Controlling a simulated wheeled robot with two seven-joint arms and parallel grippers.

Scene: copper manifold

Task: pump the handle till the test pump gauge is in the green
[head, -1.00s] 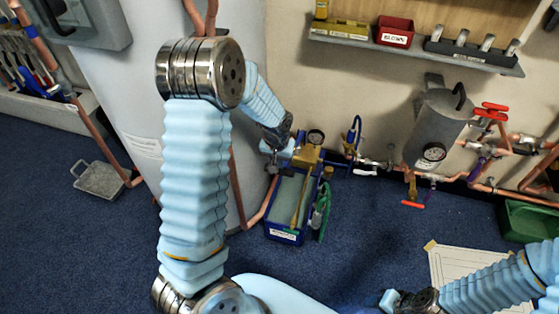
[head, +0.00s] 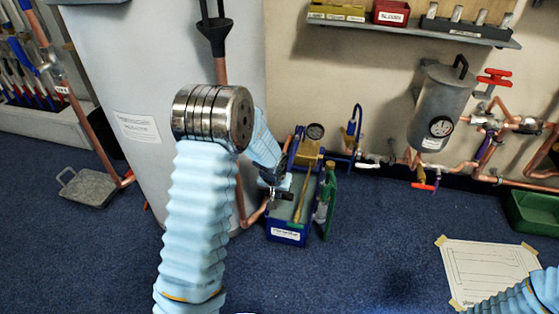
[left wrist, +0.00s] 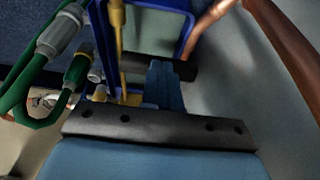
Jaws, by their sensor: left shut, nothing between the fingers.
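The test pump (head: 286,236) is a blue open-topped box with brass parts, standing on the carpet beside the white cylinder. Its round gauge (head: 315,131) is behind it; the needle is too small to read. My left gripper (head: 277,191) is at the pump's left side, pointing down. In the left wrist view, its blue fingers (left wrist: 164,84) are shut with nothing between them. They are against or just over a black bar (left wrist: 184,70), which looks like the handle's grip; I cannot tell whether they touch. Blue handle arms (left wrist: 188,35) run beside it. My right gripper is out of view.
A green hose (head: 328,200) hangs at the pump's right side. Copper pipes with a red-handled valve (head: 425,186) and a grey vessel (head: 438,105) line the wall. A paper sheet (head: 490,268) lies on the floor at right. The carpet between is clear.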

